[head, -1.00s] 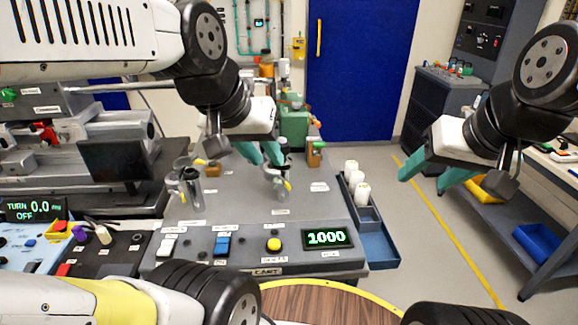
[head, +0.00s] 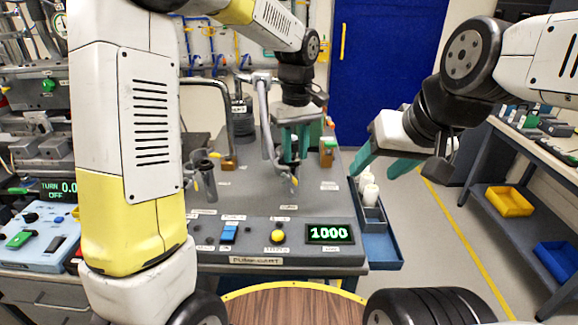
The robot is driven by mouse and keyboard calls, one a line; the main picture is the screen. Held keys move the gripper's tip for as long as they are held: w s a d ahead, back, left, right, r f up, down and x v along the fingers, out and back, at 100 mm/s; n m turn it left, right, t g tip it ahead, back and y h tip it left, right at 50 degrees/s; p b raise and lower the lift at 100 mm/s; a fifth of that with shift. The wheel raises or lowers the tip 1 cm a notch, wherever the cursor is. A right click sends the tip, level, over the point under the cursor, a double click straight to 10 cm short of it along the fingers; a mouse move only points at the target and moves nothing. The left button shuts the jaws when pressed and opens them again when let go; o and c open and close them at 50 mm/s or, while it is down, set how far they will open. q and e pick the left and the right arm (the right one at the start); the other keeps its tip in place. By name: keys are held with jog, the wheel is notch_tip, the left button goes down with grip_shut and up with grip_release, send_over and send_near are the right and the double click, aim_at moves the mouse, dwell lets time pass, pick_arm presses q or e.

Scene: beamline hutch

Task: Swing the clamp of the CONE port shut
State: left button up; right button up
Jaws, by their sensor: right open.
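The grey cart top (head: 240,210) carries two port-like fittings with small yellow parts, the left one (head: 207,172) and the right one (head: 290,182). I cannot read which label says CONE, nor tell how either clamp stands. A bent grey metal pipe (head: 265,125) comes down just behind the right fitting. My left gripper (head: 296,155) points down above and behind the right fitting, beside the pipe. Its teal fingers show, but whether they hold anything is unclear. My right gripper (head: 378,165) is open and empty, to the right, over the cart's side tray.
White cylinders (head: 369,188) stand in the blue side tray (head: 375,240). A bench with a yellow bin (head: 507,200) stands right. The floor between is clear.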

aim_at(295, 179)
pick_arm(q)
notch_tip(295, 179, down, 7)
jog(key=shift+f, duration=0.1)
dwell(0.3)
jog(key=shift+c, duration=0.5)
grip_shut()
dwell(0.9)
